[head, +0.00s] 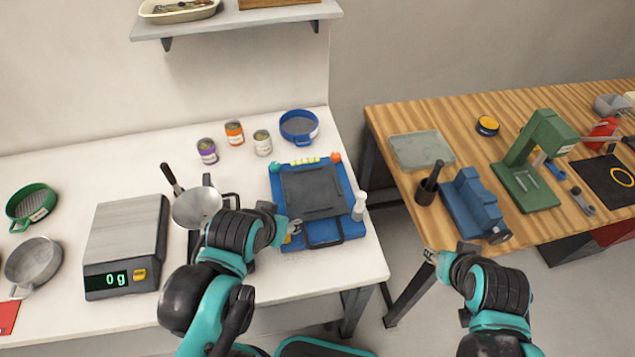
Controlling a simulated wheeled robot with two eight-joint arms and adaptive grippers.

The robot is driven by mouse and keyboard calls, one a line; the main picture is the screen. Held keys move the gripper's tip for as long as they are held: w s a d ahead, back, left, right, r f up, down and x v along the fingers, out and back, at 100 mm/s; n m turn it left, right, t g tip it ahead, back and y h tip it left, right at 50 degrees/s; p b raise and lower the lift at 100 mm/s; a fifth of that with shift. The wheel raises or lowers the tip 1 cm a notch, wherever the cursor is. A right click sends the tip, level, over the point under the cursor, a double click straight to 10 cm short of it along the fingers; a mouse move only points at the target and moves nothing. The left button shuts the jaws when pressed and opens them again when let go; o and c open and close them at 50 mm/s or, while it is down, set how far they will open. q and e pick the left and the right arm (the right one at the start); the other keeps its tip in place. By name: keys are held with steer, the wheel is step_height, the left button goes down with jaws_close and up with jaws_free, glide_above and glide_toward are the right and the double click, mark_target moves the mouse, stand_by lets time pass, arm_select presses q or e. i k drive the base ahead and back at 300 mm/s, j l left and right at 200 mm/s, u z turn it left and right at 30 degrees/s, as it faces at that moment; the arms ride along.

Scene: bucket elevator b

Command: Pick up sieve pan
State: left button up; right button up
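Several round pans stand on the white table. A grey metal pan (33,264) lies at the far left, near a green-rimmed sieve (33,203) with a label. A blue sieve (299,128) stands at the back right. I cannot tell for sure which one is the sieve pan. My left gripper (292,231) is over the front left part of a blue tray with a dark panel (312,192), apart from all the pans. My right gripper (430,256) is over the gap in front of the wooden table. Both grippers' fingers are too small to read.
Several cans (234,133) stand at the back. A shelf (240,20) hangs above. The wooden bench (470,135) at right holds a green press (530,165) and a blue vise (474,205).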

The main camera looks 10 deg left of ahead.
mark_target(33, 263)
steer(key=k+j, duration=0.25)
steer(key=u, duration=0.45)
steer(key=k+j+u, duration=0.1)
steer(key=u, duration=0.85)
steer(key=j+u, duration=0.1)
steer(key=u, duration=0.4)
steer(key=j+u, duration=0.1)
steer(key=u, duration=0.35)
steer(key=i+j+z, duration=0.85)
steer(key=i+l, duration=0.1)
steer(key=i, duration=0.05)
